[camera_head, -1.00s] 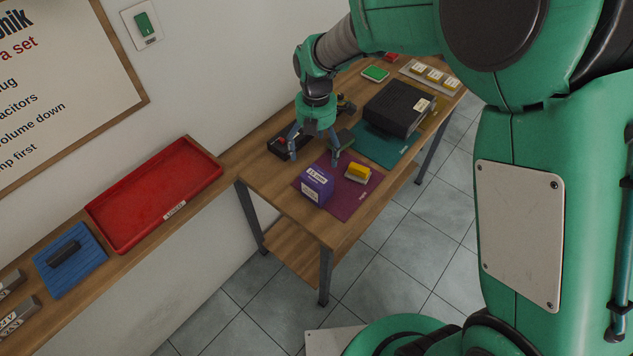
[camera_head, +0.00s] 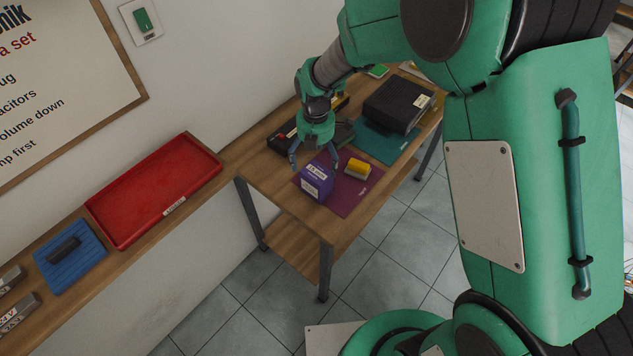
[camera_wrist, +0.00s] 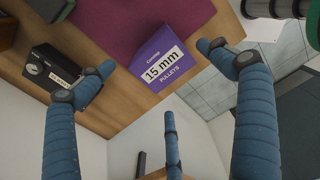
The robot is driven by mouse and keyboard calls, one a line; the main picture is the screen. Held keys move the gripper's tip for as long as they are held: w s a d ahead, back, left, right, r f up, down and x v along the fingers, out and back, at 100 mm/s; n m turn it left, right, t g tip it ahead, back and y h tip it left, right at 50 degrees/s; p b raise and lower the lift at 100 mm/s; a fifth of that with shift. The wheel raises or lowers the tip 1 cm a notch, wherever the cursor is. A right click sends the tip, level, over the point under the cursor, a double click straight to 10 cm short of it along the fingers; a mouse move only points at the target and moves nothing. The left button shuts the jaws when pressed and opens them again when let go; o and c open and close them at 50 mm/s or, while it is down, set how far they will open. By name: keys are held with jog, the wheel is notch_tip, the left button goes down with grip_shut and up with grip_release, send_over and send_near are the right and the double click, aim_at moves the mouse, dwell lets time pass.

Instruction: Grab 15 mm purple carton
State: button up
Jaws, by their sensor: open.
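The purple carton (camera_head: 316,182) stands on the near end of the wooden table, at the near left of a purple mat (camera_head: 347,198). In the wrist view the carton (camera_wrist: 160,65) shows a white label reading "15 mm PULLEYS". My gripper (camera_head: 314,160) is open and just above and behind the carton in the head view. In the wrist view its blue fingers (camera_wrist: 160,80) are spread wide, with the carton between and beyond their tips. I see no finger touching the carton, and nothing is held.
A yellow block (camera_head: 358,168) sits on the mat close to the carton. A black box (camera_head: 398,106) and a teal mat (camera_head: 378,145) lie farther along the table. A dark device (camera_wrist: 60,72) shows left of the carton in the wrist view. A red tray (camera_head: 150,195) stands on the left shelf.

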aim_at(316, 172)
jog(key=shift+f, duration=0.9)
jog(key=shift+s+d+f, duration=0.1)
jog(key=shift+f, duration=2.45)
jog(key=shift+c, duration=0.3)
jog(key=c, duration=1.5)
jog(key=shift+r, duration=0.1)
